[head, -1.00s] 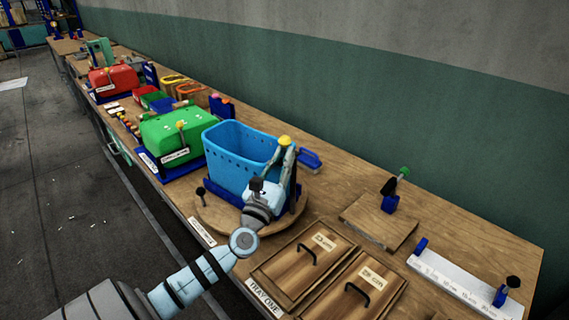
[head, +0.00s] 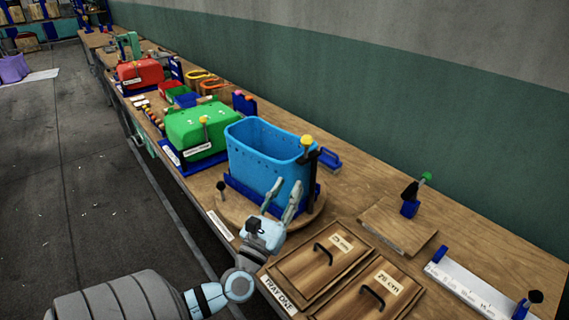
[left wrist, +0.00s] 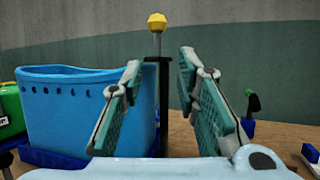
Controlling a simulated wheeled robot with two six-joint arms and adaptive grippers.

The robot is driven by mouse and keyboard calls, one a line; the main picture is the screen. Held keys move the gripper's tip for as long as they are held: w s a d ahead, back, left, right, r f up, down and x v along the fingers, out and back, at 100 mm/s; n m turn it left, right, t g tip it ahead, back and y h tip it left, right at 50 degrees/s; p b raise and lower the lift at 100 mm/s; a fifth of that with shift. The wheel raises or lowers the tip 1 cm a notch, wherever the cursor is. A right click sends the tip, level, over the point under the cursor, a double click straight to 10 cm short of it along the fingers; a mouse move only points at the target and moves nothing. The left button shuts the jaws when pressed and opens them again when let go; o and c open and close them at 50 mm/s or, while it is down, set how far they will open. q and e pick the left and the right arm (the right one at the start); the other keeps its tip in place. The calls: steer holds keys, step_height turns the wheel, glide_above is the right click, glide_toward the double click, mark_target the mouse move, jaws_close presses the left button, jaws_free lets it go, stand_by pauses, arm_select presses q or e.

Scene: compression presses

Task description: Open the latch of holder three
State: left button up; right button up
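A blue bin (head: 258,158) sits in a blue holder on a round wooden turntable (head: 237,207). An upright dark post (head: 313,178) with a yellow knob (head: 306,140) stands at the bin's right side. My left gripper (head: 282,190) is open and empty, in front of and below the knob. In the left wrist view, its spread fingers (left wrist: 160,72) frame the post (left wrist: 150,90), with the yellow knob (left wrist: 157,22) above them. The label by the turntable is too small to read, so I cannot tell the holder's number. My right gripper is not in view.
A green box (head: 195,130) and a red box (head: 140,73) stand farther along the bench. Wooden lids with handles (head: 322,255) lie to the right near the front. A green-knobbed clamp (head: 411,200) and a white ruler (head: 470,285) lie farther right.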

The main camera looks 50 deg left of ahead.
arm_select(q)
steer(key=shift+v, duration=0.9)
